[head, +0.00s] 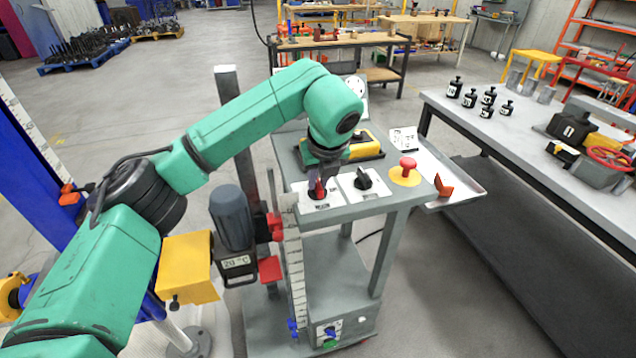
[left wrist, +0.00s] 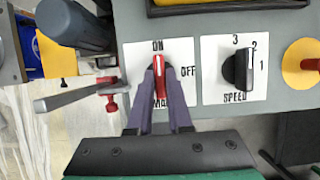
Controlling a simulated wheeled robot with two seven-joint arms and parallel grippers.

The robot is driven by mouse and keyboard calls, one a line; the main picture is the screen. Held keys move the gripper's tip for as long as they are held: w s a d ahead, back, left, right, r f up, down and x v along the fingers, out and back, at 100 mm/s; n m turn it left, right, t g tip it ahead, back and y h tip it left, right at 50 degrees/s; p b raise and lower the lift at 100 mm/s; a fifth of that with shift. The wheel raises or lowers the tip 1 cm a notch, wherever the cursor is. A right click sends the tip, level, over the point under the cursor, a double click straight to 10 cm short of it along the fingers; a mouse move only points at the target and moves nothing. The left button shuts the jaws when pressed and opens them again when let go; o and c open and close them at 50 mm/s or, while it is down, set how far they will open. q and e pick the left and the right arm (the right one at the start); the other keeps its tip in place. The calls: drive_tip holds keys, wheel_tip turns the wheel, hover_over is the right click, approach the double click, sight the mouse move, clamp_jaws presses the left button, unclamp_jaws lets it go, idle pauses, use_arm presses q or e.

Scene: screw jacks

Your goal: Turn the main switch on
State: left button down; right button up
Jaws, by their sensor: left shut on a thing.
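The red main switch (left wrist: 158,66) sits on a white plate marked ON at the top and OFF at the right in the left wrist view. Its knob stands upright, with its white pointer mark towards ON. My left gripper (left wrist: 160,76) has its two purple-grey fingers on either side of the knob and is shut on it. In the head view, the switch (head: 318,189) shows under my left gripper (head: 322,174), on the grey panel top of the cart. The lower plate lettering is partly hidden by the fingers. My right gripper is not in view.
Right of the switch are a black speed knob (left wrist: 240,68) and a red stop button (head: 407,167) on a yellow disc. A yellow-and-black box (head: 366,146) lies behind. A grey motor (head: 231,218) stands left of the panel. A long workbench (head: 500,135) stands at the right.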

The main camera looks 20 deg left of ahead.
sight(321, 190)
use_arm(q)
drive_tip(key=shift+w+r, duration=0.1)
drive_tip(key=shift+r, duration=0.05)
idle(0.3)
drive_tip(key=c, duration=0.8)
unclamp_jaws()
drive_tip(key=shift+c, duration=0.2)
drive_tip(key=b+v, duration=0.1)
drive_tip(key=v, duration=0.4)
drive_tip(key=shift+r, duration=0.15)
drive_tip(key=v, duration=0.9)
drive_tip(key=shift+p, duration=0.35)
